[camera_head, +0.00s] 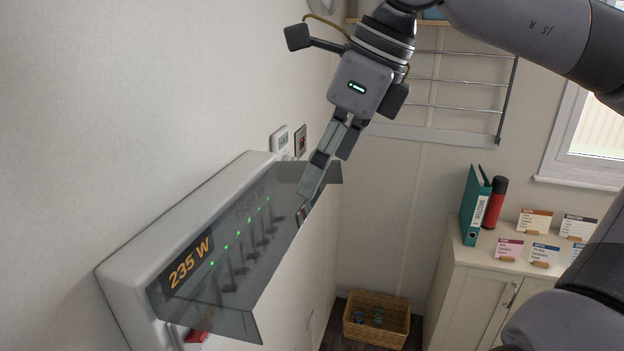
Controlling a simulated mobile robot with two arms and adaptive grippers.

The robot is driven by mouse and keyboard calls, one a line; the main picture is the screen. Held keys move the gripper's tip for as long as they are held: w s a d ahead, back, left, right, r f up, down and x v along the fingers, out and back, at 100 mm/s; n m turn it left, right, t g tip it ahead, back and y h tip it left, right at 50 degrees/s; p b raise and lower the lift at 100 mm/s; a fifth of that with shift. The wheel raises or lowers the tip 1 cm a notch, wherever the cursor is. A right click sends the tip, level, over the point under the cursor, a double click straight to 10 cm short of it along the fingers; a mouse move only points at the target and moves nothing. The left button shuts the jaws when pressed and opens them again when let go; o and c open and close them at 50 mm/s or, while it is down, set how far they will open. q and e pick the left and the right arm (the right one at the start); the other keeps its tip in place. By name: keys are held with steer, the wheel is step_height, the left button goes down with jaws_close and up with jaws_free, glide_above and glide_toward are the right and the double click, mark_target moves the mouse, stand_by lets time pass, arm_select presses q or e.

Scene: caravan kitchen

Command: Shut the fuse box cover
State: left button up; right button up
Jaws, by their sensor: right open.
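The fuse box (122,272) is a pale grey housing on the left wall. Its smoky see-through cover (262,262) stands out from the box, tilted away from the wall, so it is open. Switches, a row of green lights and an orange "235 W" display show through or beside the cover. A red part (196,337) shows below its near end. My right gripper (316,186) reaches down from above at the cover's far end. Its fingers overlap the cover's outer edge in the picture; I cannot tell whether they touch it. It holds nothing visible. My left gripper is not in view.
Wall switches (281,139) sit just beyond the box. A wire rack (455,82) hangs on the back wall. At right a cabinet (470,280) carries a teal binder (473,205), a red bottle (494,203) and several cards. A wicker basket (376,333) stands on the floor.

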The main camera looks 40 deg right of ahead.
mark_target(268, 216)
steer(key=shift+p+x, duration=0.3)
steer(key=shift+x, duration=1.75)
steer(key=shift+c, duration=0.2)
steer(key=c, duration=1.7)
